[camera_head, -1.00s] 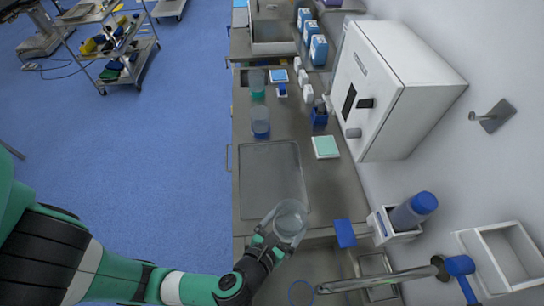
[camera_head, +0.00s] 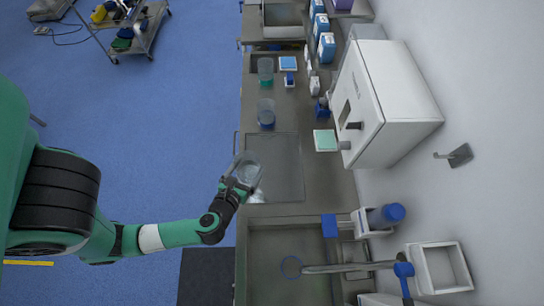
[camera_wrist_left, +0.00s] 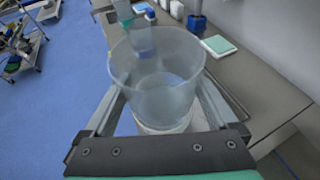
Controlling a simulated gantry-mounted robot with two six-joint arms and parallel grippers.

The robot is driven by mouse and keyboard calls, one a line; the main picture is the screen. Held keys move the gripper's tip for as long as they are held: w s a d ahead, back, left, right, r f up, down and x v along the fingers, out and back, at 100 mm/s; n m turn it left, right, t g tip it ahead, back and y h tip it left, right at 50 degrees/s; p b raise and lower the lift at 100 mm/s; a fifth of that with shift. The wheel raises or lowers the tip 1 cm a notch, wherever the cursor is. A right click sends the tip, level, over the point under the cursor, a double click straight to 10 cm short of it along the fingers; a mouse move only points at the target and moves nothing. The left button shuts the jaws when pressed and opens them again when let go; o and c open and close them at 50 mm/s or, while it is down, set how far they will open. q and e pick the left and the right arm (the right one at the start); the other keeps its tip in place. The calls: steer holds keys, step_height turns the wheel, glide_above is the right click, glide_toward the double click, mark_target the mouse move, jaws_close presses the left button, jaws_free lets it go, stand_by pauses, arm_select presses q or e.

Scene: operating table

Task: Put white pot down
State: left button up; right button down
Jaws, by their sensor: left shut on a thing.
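The white pot (camera_head: 247,171) is a translucent, wide-mouthed vessel. My left gripper (camera_head: 239,182) is shut on it. In the head view it appears over the left edge of the steel counter, beside the flat recessed panel (camera_head: 275,165). I cannot tell its exact height. In the left wrist view the pot (camera_wrist_left: 160,85) is upright between the two fingers (camera_wrist_left: 158,112), and I can see through its wall. My right gripper is not in view.
Two clear beakers (camera_head: 266,112) with coloured bases stand farther up the counter. A mint-topped pad (camera_head: 325,140) and a white cabinet (camera_head: 385,105) are on the right. The sink (camera_head: 290,245) with its tap (camera_head: 345,267) is nearer. The panel's surface looks clear.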

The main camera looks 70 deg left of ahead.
arm_select(q)
steer(key=shift+w+a+f+b, duration=0.9)
steer(key=shift+w+a+f, duration=0.75)
steer(key=shift+f, duration=0.5)
steer(key=shift+w+a+f+b, duration=0.95)
steer(key=shift+w+a+f, duration=0.45)
steer(key=shift+a+f, duration=0.55)
steer(key=shift+w+a+f+b, duration=0.9)
steer(key=shift+w+a+f, duration=0.7)
steer(key=shift+f, duration=0.7)
steer(key=shift+f, duration=0.2)
steer(key=o, duration=1.2)
steer(key=shift+r, duration=0.1)
